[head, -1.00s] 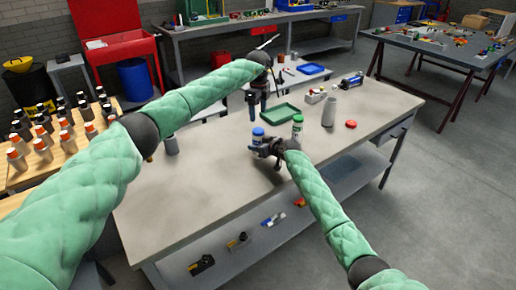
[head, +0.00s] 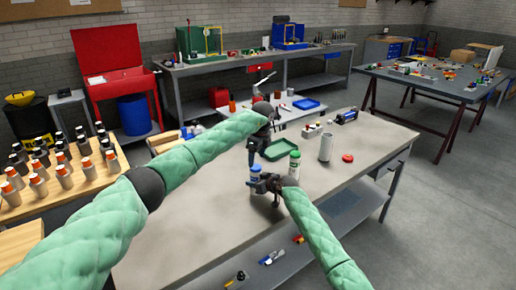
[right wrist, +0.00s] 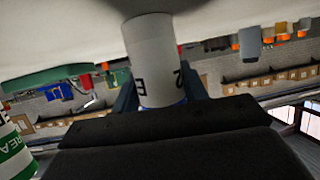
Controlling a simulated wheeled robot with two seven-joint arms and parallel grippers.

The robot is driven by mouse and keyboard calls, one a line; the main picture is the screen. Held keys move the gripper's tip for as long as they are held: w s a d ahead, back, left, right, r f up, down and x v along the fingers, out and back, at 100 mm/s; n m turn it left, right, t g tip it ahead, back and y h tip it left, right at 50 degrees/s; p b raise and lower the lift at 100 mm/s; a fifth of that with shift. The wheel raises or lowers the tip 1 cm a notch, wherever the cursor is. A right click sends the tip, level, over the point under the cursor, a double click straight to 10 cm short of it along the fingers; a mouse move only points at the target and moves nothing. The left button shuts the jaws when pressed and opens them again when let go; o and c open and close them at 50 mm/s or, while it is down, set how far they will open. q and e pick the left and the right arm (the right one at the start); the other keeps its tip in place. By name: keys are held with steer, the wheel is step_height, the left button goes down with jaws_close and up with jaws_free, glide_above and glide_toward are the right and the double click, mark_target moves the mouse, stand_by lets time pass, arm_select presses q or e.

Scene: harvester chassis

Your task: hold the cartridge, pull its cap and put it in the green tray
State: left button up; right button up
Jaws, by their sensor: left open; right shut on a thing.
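The cartridge is a white cylinder with a blue cap (head: 256,169), upright on the grey workbench in the head view. My right gripper (head: 268,183) is shut on its body, which also shows between the fingers in the right wrist view (right wrist: 156,62). My left gripper (head: 262,152) is open and points down, just above and behind the blue cap. I cannot tell whether its fingers touch the cap. The green tray (head: 267,157) lies behind the cartridge, partly hidden by my left gripper.
A green-capped container (head: 295,163) stands close to the right of the cartridge. A grey-white cylinder (head: 325,147) and a red disc (head: 347,158) are farther right. Small parts (head: 345,116) lie at the bench's back edge. The front of the workbench (head: 225,225) is clear.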

mark_target(255, 166)
arm_select(q)
steer(key=shift+w+a+f, duration=0.1)
steer(key=shift+a+f, duration=0.1)
steer(key=shift+f, duration=1.75)
steer(key=c, duration=1.2)
steer(key=shift+r, duration=1.25)
steer(key=shift+r, duration=1.95)
arm_select(e)
steer(key=o, duration=1.5)
steer(key=shift+c, duration=0.2)
